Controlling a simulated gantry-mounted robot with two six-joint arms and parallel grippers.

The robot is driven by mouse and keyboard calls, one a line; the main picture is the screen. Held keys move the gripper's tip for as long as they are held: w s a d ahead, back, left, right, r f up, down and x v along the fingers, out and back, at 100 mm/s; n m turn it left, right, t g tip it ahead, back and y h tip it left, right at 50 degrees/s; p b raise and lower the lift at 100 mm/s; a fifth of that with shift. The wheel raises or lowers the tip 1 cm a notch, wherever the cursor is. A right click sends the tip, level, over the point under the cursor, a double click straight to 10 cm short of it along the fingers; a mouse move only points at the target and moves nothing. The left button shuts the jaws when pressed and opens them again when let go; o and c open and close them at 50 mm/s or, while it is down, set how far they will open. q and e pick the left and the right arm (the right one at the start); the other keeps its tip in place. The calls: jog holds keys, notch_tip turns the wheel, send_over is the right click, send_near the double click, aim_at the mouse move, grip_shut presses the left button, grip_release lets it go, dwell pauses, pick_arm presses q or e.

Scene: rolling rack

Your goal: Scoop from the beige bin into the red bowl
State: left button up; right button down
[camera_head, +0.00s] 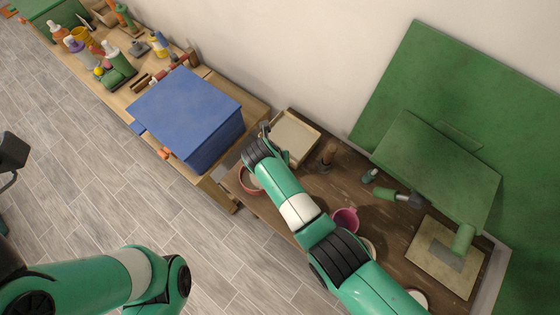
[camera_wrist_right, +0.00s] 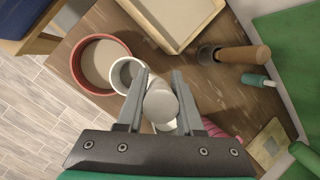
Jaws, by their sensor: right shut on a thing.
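The beige bin (camera_head: 314,136) stands against the wall side of the brown table. It also shows at the top of the right wrist view (camera_wrist_right: 176,46), with a pale flat interior. The red bowl (camera_head: 244,187) is left of the bin, partly hidden by my right arm. In the right wrist view the red bowl (camera_wrist_right: 76,72) has a pale inside. My right gripper (camera_wrist_right: 160,85) is shut on the pale cylindrical handle of a scoop (camera_wrist_right: 162,101). The scoop's round white cup is beside the bowl's right rim and overlaps it in view; I cannot tell its contents. My left gripper is out of view.
A pink cup (camera_head: 345,220) stands nearer my right arm. A blue box (camera_head: 188,105) is on the adjoining left table. A green-handled tool (camera_head: 385,193) lies at the right.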

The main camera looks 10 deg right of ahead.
jog(key=shift+r, duration=2.8)
jog(key=m, duration=0.3)
jog(key=shift+m, duration=0.3)
jog(key=m, duration=0.2)
jog(key=shift+m+t+y, duration=0.3)
jog(key=shift+m, duration=0.1)
jog(key=shift+s+a+r, duration=0.1)
